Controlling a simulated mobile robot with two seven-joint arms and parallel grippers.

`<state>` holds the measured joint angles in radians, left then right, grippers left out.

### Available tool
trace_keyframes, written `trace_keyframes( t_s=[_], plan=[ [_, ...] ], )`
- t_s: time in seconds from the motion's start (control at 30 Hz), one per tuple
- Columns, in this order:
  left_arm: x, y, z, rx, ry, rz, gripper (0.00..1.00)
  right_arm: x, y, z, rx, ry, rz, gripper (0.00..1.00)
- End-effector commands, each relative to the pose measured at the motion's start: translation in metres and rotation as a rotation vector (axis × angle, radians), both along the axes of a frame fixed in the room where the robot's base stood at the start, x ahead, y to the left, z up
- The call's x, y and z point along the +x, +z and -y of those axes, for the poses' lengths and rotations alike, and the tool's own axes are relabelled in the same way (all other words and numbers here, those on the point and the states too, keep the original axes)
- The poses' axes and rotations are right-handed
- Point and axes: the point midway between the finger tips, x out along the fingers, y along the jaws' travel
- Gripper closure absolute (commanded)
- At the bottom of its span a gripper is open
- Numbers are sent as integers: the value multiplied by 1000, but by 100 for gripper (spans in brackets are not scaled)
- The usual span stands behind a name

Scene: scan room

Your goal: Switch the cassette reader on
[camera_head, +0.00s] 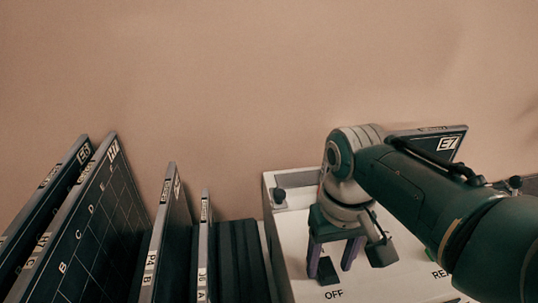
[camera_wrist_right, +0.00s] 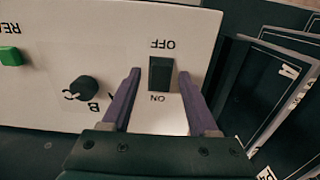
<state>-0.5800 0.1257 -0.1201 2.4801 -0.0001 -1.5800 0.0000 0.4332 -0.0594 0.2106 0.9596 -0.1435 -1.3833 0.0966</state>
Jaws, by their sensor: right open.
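The cassette reader (camera_head: 392,286) is a pale box at the lower right in the head view. Its panel (camera_wrist_right: 120,35) fills much of the right wrist view, upside down. A black rocker switch (camera_wrist_right: 161,74) sits on it between the printed words OFF and ON. The switch also shows in the head view (camera_head: 327,272), just beyond OFF. I cannot tell which side is pressed. My right gripper (camera_head: 331,271) is open and empty, pointing down, with its purple fingers on either side of the switch. Whether they touch the panel is unclear. My left gripper is out of view.
A black knob (camera_wrist_right: 84,89) and a green button (camera_wrist_right: 11,56) are on the same panel. A cassette marked E7 (camera_head: 447,143) stands behind my right arm. Several dark cassettes (camera_head: 110,215) stand in a row at the left. A plain wall is behind.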

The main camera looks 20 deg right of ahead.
Motion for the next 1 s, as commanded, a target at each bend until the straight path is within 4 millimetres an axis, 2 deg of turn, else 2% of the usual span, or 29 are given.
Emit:
trace_keyframes(
  t_s=[0.13, 0.23, 0.5, 0.7, 1.0],
  plan=[
    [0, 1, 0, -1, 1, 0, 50, 0, 1, 0, 0, 0, 0, 40],
    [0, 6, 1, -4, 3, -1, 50, 1, 10, 0, 1, 1, 2, 40],
    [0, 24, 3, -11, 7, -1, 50, 1, 64, 0, 0, 1, 5, 40],
    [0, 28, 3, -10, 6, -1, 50, 1, 92, 0, 0, 0, 3, 40],
    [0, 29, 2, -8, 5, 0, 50, 1, 99, 0, 0, 1, -1, 40]
  ],
)
